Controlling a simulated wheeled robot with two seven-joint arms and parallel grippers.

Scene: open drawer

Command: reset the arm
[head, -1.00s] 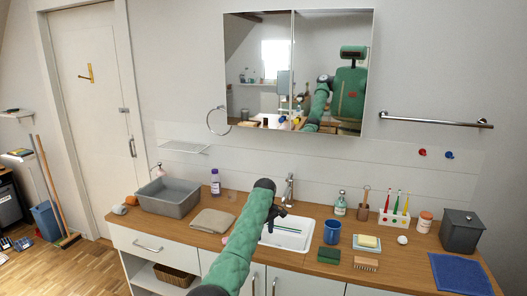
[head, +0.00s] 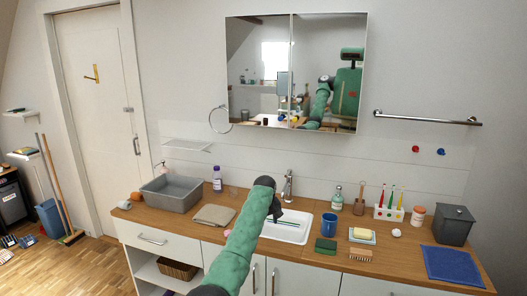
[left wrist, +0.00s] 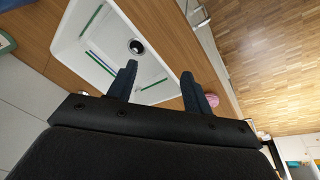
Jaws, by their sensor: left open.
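My left arm reaches up the middle of the head view, and its dark gripper (head: 278,212) hangs over the white sink (head: 290,234). In the left wrist view the two dark fingers of the left gripper (left wrist: 159,72) stand well apart with nothing between them. The sink also shows below them there (left wrist: 72,32), with its round drain (left wrist: 136,46) and thin green and blue strips in it. The fingers look clear of the sink, though their exact height is hard to tell. My right gripper is not in view.
A chrome tap (head: 288,187) stands close behind the left gripper. A grey basin (head: 172,194) and a folded cloth (head: 214,215) lie to the left. A blue cup (head: 330,224), a green sponge (head: 325,246) and a toothbrush holder (head: 388,213) stand to the right.

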